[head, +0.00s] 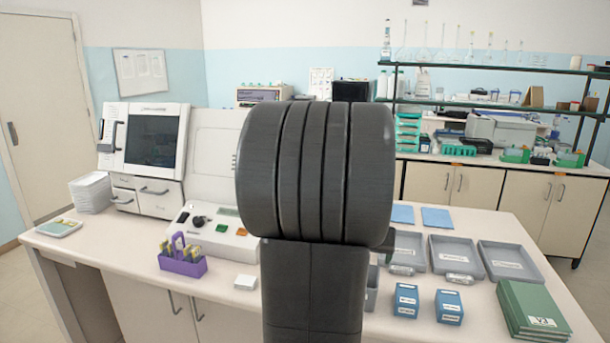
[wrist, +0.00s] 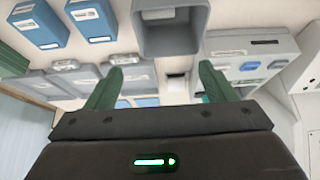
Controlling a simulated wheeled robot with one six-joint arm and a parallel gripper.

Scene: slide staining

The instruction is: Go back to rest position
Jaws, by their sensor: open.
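My gripper (wrist: 160,70) is open in the wrist view, with its two green fingers apart and nothing between them. It hangs above the bench, and a grey open bin (wrist: 171,42) shows beyond the fingertips.
A purple slide rack (head: 183,262) and a white machine (head: 150,150) are on the left.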

